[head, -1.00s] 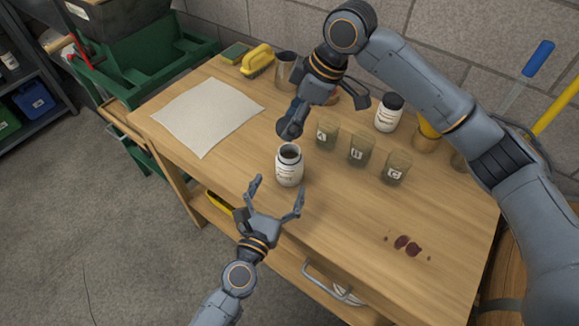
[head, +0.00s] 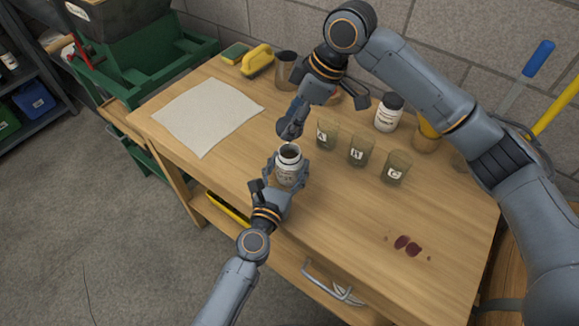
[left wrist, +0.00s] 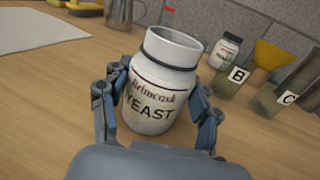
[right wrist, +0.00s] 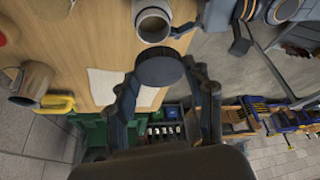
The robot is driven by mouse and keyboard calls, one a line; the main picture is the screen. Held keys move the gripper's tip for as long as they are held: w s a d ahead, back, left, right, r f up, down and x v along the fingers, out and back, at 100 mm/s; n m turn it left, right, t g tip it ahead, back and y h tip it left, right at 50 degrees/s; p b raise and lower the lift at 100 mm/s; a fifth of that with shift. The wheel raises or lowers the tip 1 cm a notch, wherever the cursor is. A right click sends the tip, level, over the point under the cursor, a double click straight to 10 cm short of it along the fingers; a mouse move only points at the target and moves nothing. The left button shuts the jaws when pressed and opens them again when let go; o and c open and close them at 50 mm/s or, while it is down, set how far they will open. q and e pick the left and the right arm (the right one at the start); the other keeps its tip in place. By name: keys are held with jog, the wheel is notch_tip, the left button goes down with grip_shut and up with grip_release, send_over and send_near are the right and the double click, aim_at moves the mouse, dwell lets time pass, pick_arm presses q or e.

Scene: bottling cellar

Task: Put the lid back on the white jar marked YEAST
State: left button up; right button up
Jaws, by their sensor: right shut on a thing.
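The white jar marked YEAST (head: 289,174) stands upright and open-mouthed near the table's front edge; its label faces me in the left wrist view (left wrist: 152,104). My left gripper (head: 287,166) is open, with one finger on each side of the jar. I cannot tell whether the fingers touch it. My right gripper (right wrist: 165,80) is shut on the dark round lid (right wrist: 160,68). In the head view my right gripper (head: 290,128) is just above and behind the jar's mouth, and the lid is hard to make out there.
Glasses marked A (head: 326,135), B (head: 361,151) and C (head: 396,168) stand right of the jar. A dark-lidded white jar (head: 388,113) is behind them. A pale cloth (head: 208,115) lies left, and a dark red stain (head: 407,244) marks the clear table front right.

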pick_arm(q)
jog(key=c, duration=1)
jog(key=shift+o, duration=0.2)
pick_arm(e)
send_over(293, 144)
jog(key=s, duration=0.2)
jog(key=shift+f, duration=2.5)
jog(key=shift+f, duration=0.85)
pick_arm(q)
grip_shut()
pick_arm(e)
jog(key=shift+f, duration=0.6)
